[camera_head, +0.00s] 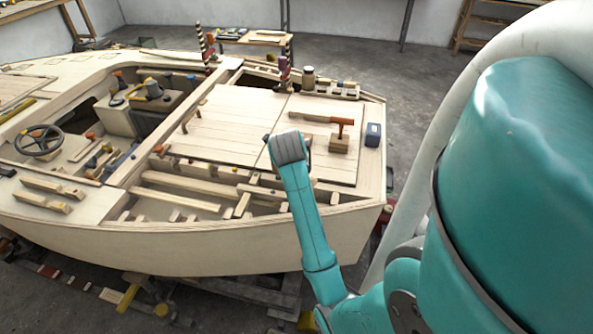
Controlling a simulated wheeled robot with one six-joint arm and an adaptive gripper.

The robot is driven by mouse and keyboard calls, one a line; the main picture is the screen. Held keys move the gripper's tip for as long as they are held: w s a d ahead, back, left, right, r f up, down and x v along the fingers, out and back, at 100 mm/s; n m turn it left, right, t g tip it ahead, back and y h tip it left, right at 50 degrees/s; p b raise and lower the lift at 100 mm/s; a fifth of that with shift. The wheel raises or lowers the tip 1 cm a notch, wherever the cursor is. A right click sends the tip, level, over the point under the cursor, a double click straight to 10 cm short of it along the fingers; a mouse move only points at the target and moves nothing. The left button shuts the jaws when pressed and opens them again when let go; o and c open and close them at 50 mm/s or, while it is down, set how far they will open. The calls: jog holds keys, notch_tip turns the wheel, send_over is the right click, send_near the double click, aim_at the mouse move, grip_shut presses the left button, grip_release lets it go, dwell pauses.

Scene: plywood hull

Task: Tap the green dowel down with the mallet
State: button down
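A long pale wooden handle (309,117) lies on the pale deck and points to an orange-red piece (341,121); I cannot tell whether the two are joined as the mallet. The orange-red piece stands over a small wooden block (339,144). I cannot make out a green dowel. My teal arm reaches over the near edge of the hull, and its grey wrist is left of the block. My gripper is mostly hidden behind the wrist, with only dark slivers (308,142) at its side. Its fingers and anything in them are hidden.
The plywood hull (210,248) fills the left and middle. A dark blue box (373,134) stands right of the block. A rack (331,89) with small items and a jar (308,77) is behind. A steering wheel (38,142) is at left. Open deck lies left of the handle.

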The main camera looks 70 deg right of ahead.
notch_tip(320, 180, down, 4)
jog(key=shift+s+f, duration=0.1)
jog(key=shift+f, duration=0.05)
jog(key=shift+r, duration=2.35)
